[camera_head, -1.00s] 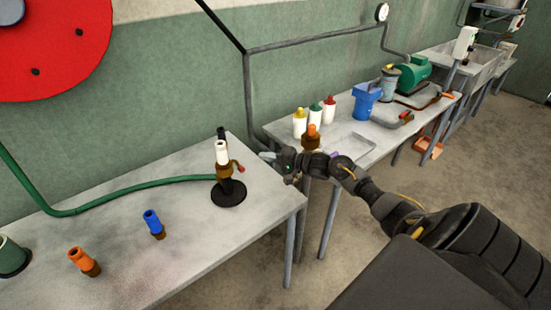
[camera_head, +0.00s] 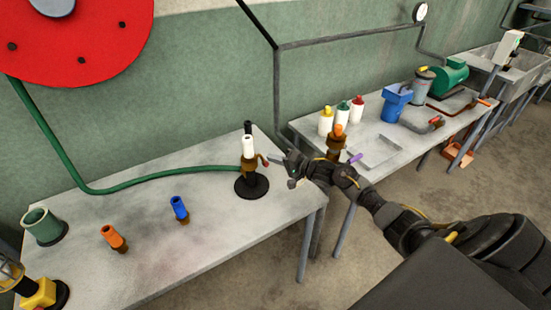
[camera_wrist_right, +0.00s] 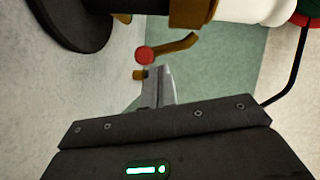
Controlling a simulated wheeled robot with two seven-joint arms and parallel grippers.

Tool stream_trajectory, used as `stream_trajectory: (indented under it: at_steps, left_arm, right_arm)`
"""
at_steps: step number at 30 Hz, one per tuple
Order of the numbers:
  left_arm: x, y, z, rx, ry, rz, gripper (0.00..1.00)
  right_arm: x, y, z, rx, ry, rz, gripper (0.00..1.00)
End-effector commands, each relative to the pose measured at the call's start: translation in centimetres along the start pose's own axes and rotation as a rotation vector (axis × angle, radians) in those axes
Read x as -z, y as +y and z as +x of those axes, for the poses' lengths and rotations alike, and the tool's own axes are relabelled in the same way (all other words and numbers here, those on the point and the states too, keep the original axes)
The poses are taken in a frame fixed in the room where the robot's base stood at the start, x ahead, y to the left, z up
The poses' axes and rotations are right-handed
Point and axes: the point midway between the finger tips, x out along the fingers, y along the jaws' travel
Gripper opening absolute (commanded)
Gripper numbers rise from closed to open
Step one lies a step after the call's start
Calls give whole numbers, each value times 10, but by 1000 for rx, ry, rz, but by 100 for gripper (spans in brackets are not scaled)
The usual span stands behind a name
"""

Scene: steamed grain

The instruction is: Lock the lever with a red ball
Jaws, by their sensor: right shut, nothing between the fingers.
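The lever's red ball (camera_head: 266,164) is on the right side of a brass fitting (camera_head: 249,166) on an upright white and black nozzle stand. In the right wrist view, the red ball (camera_wrist_right: 144,55) sits at the end of a short brown lever (camera_wrist_right: 176,44) that joins the brass body. My right gripper (camera_head: 272,159) is just right of the ball in the head view. Its fingers (camera_wrist_right: 158,82) are closed and empty, pointing towards the ball in the wrist view. Whether they touch the ball or lever I cannot tell. My left gripper is in neither view.
The stand's round black base (camera_head: 252,188) rests on the near table (camera_head: 190,245). A green hose (camera_head: 150,180) runs to the fitting. Orange (camera_head: 112,237) and blue (camera_head: 179,208) nozzles stand to the left. A second table (camera_head: 380,130) carries bottles and a pump.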

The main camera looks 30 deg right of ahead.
Motion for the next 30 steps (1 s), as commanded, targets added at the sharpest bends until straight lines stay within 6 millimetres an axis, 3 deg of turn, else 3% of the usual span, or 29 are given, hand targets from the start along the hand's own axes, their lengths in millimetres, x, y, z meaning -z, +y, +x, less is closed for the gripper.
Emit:
stream_trajectory:
  at_steps: [9, 20, 25, 29, 30]
  left_arm:
    - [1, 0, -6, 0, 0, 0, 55]
    - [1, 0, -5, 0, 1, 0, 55]
    - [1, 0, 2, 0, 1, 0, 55]
    - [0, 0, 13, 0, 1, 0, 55]
    - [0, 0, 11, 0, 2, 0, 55]
  right_arm:
    - [-14, 12, 7, 118, 1, 254, 0]
    - [-14, 12, 6, 121, 0, 257, 0]
    - [0, 16, 3, 121, 1, 256, 0]
    - [24, 23, -5, 122, 3, 255, 0]
    - [24, 23, -15, 120, -1, 257, 0]
